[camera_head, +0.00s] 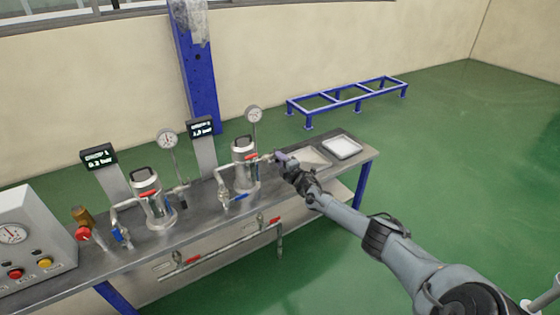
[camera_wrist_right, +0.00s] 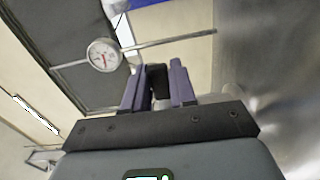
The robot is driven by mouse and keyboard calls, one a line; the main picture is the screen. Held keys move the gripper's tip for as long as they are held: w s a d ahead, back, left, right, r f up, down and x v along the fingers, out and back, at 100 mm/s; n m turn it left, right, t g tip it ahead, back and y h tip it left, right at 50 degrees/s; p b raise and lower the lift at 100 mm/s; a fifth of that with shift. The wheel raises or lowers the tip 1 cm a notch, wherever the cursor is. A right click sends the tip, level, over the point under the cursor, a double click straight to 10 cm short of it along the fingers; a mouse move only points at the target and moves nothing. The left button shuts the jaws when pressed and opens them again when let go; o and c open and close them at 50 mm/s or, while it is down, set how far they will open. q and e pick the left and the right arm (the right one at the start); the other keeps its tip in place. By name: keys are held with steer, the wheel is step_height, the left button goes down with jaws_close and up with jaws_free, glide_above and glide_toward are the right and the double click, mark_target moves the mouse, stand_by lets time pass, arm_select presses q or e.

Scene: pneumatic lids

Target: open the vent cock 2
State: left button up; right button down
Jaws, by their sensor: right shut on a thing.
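Vent cock 2 is on the short side pipe (camera_head: 267,158) at the right of the rear steel vessel (camera_head: 243,158). My right gripper (camera_head: 281,157) reaches in from the right at the end of this pipe and covers most of the cock. In the right wrist view the purple fingers (camera_wrist_right: 158,88) are shut on a small black piece, the vent cock 2 handle (camera_wrist_right: 157,75). How far the handle is turned cannot be told. My left gripper is not in view.
The front vessel (camera_head: 149,199) stands to the left. Gauges on thin stems (camera_head: 254,114) and display posts (camera_head: 201,128) rise behind the vessels. A white tray (camera_head: 329,154) lies at the bench's right end. A control box (camera_head: 27,240) stands at the left.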

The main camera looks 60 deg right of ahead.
steer(key=shift+r, duration=0.15)
stand_by(0.4)
steer(key=c, duration=1)
jaws_free()
steer(key=p+v, duration=0.6)
steer(key=v, duration=0.1)
steer(key=shift+s, duration=0.2)
